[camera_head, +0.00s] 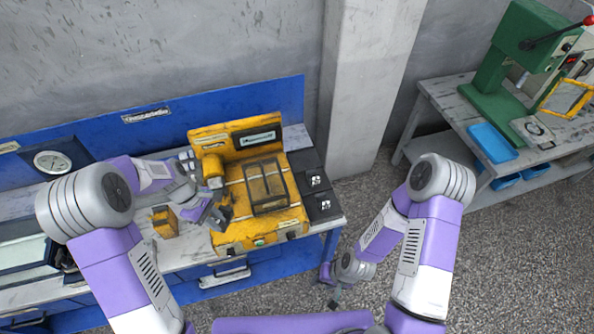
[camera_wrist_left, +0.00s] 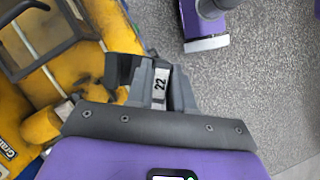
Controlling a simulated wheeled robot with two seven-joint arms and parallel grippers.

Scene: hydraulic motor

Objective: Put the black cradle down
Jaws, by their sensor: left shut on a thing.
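My left gripper (camera_head: 222,212) is at the front left part of the yellow machine (camera_head: 228,238), low over its deck. In the left wrist view, its grey fingers (camera_wrist_left: 158,85) are shut on a small dark piece, which I take to be the black cradle (camera_wrist_left: 120,69). The fingers and wrist hide much of it, and I cannot tell whether it touches the machine. My right gripper (camera_head: 336,299) hangs low over the floor, away from the bench. It is too small to show whether its jaws are open.
A dark frame (camera_head: 265,186) stands on the machine's deck. A small yellow block (camera_head: 164,222) is on the bench left of the gripper. Two black boxes (camera_head: 315,180) lie to the machine's right. A green press (camera_head: 511,58) and blue tray (camera_head: 492,143) occupy another table. Speckled floor lies between.

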